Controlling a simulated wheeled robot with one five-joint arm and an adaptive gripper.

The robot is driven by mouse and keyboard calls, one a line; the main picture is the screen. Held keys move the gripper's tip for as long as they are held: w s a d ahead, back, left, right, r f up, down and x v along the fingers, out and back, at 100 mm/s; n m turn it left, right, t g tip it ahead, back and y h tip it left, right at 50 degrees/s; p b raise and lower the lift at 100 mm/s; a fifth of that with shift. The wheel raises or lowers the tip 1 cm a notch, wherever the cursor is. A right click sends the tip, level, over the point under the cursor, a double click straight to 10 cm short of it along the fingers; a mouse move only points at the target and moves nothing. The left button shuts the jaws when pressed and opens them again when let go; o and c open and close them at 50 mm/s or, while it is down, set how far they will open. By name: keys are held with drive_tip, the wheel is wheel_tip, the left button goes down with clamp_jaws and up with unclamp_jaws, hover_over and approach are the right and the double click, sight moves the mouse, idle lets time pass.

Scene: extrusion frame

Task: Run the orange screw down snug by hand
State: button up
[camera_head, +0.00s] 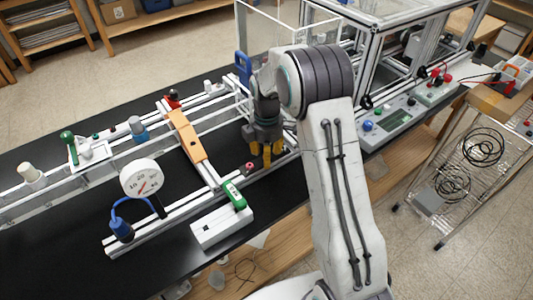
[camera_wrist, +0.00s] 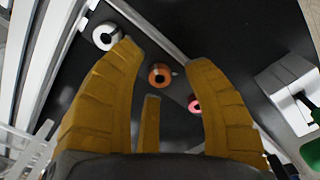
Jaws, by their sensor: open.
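The orange screw (camera_wrist: 160,76) shows in the wrist view as a round orange head with a dark centre, between and beyond my fingertips. My gripper (camera_wrist: 158,72) has several ridged yellow fingers, spread open and empty, apart from the screw. In the head view my gripper (camera_head: 262,158) points down over the rails at the black table's right part, and the orange screw is hidden there. How far the screw is seated I cannot tell.
A white round head (camera_wrist: 104,36) and a pink one (camera_wrist: 195,104) flank the orange screw. In the head view an orange bar (camera_head: 186,136), a dial gauge (camera_head: 142,179) and a white box with a green part (camera_head: 221,227) stand left of my gripper.

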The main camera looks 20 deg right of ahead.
clamp_jaws()
drive_tip(key=shift+m, duration=0.4)
drive_tip(key=m+b, duration=0.1)
drive_tip(key=m, duration=0.3)
drive_tip(key=shift+b, duration=0.35)
drive_tip(key=m+b, duration=0.1)
drive_tip(key=m, duration=0.8)
drive_tip(key=shift+b, duration=0.35)
drive_tip(key=m, duration=0.4)
drive_tip(key=shift+m, duration=0.3)
